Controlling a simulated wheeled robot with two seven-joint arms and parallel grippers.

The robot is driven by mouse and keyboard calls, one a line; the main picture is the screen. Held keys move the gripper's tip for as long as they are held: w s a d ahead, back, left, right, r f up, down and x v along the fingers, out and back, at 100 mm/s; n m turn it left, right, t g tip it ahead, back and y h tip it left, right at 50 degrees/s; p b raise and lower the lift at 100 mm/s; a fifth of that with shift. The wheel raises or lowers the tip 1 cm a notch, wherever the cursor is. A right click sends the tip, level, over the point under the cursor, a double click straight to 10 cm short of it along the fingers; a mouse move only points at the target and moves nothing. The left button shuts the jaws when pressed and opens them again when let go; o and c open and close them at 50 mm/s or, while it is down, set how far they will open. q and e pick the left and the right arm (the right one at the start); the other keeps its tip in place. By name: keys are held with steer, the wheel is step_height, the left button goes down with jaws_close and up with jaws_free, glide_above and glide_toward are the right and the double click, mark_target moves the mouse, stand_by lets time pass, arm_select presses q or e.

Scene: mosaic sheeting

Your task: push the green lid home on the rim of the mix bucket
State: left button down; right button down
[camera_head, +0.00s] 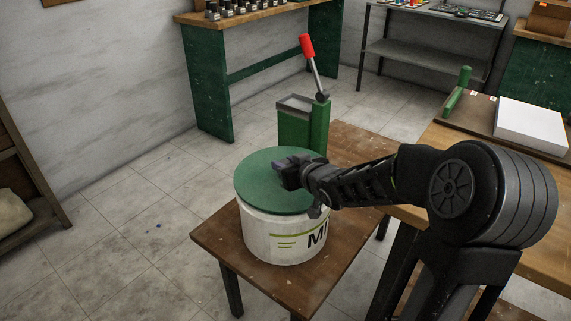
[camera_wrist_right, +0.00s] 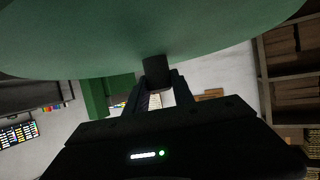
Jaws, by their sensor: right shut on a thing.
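The mix bucket (camera_head: 262,239) is white with a green stripe and dark lettering, and stands upright on a small brown table. The round green lid (camera_head: 258,187) lies over its top and hides the rim. I cannot tell whether the lid is fully seated or has a small gap. My right gripper (camera_head: 287,173) is over the lid, shut on its dark knob. In the right wrist view the knob (camera_wrist_right: 157,72) is between my fingers, with the lid's green face (camera_wrist_right: 150,30) above it. My left gripper is not in view.
The small table (camera_head: 222,240) has some bare room around the bucket. A green press with a red-handled lever (camera_head: 302,124) stands just behind the bucket. A wooden workbench (camera_head: 492,215) with a white block (camera_head: 530,125) is at the right, near my arm.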

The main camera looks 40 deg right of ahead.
steer(key=shift+f+b, duration=0.6)
steer(key=shift+f, duration=0.1)
steer(key=shift+f, duration=0.2)
steer(key=c, duration=1)
jaws_free()
steer(key=p+v, duration=0.1)
steer(key=v, duration=0.5)
steer(key=shift+s+r, duration=0.2)
steer(key=shift+s, duration=0.05)
steer(key=shift+s+a+r, duration=0.15)
steer(key=shift+s, duration=0.4)
